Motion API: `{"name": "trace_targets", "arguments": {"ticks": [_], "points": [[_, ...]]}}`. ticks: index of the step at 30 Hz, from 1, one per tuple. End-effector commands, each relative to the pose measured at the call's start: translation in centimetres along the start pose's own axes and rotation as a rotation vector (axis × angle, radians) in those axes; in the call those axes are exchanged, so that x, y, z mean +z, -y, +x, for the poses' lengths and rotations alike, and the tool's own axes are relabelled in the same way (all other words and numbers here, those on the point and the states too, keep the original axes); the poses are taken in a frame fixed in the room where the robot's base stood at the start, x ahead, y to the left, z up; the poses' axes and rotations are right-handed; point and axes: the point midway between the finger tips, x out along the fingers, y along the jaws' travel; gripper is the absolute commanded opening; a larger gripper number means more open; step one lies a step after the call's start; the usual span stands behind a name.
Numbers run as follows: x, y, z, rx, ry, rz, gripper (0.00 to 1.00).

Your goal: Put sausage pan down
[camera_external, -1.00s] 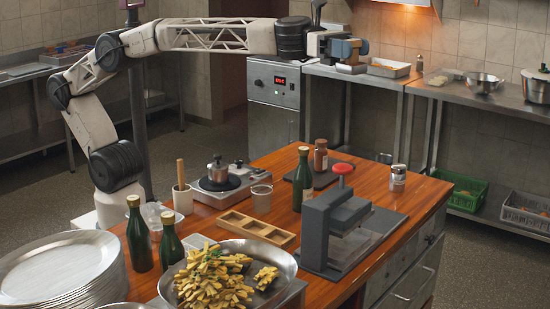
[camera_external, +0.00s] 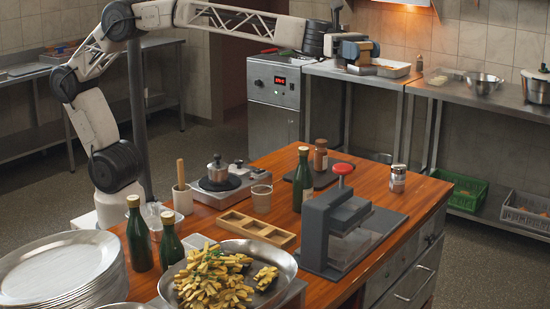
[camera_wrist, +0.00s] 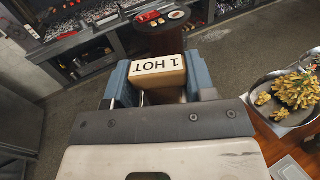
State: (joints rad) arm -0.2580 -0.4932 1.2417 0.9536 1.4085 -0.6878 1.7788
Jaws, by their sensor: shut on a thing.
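My gripper (camera_wrist: 158,82) is shut on a tan block (camera_wrist: 158,74) lettered "1 HOT", held between its two blue fingers. In the external view my gripper (camera_external: 358,54) hangs at the back, near the steel counter, with the tan block (camera_external: 369,51) at its end. A thin metal rod shows below the block in the wrist view. I cannot make out a sausage pan in either view; whether the block is part of one cannot be told.
A steel tray (camera_external: 391,69) lies on the back counter. A wooden island (camera_external: 280,170) holds bottles, a press (camera_external: 335,235) and a large pan of fries (camera_external: 225,275).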

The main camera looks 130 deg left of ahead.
Motion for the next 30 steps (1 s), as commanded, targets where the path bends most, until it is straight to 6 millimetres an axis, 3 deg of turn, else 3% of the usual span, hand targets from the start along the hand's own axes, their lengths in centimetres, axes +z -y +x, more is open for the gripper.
{"name": "trace_targets", "arguments": {"ticks": [30], "points": [[0.6,-5.3,-5.2,-0.339,-0.001,0.0,0.2]]}}
